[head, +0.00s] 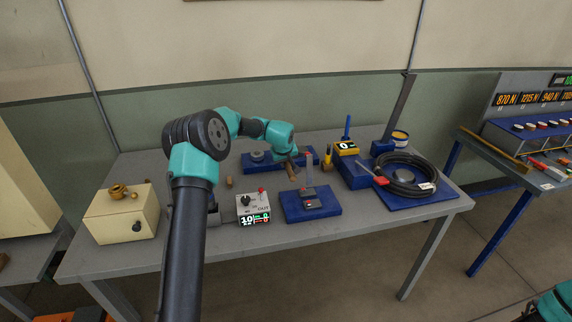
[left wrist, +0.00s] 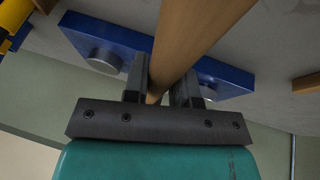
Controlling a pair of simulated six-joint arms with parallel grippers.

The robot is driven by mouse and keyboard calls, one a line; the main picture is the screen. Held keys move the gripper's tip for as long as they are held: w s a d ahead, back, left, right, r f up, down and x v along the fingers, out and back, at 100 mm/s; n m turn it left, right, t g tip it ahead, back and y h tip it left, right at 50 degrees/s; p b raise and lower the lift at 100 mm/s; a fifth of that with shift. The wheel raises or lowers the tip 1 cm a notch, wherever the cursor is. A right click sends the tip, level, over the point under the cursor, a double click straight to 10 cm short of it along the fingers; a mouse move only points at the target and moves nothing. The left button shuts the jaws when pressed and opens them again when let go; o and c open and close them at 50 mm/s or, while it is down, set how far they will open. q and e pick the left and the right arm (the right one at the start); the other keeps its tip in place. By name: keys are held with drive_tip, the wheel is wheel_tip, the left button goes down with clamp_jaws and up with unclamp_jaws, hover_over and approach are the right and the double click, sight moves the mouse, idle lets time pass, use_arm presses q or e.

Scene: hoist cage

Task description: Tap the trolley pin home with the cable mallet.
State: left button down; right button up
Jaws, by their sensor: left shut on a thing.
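My left gripper (head: 290,160) is above the middle of the grey table, near the back blue plate. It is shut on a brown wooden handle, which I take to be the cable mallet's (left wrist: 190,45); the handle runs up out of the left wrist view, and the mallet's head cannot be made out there. In the head view the mallet (head: 291,171) shows small below the fingers. I cannot tell for sure which piece is the trolley pin. My right gripper is not in view.
A back blue plate (left wrist: 225,75) carries silver discs. A switch box (head: 253,207) and cream box (head: 121,214) stand left.

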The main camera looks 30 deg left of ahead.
use_arm(q)
drive_tip(key=shift+r, duration=2.3)
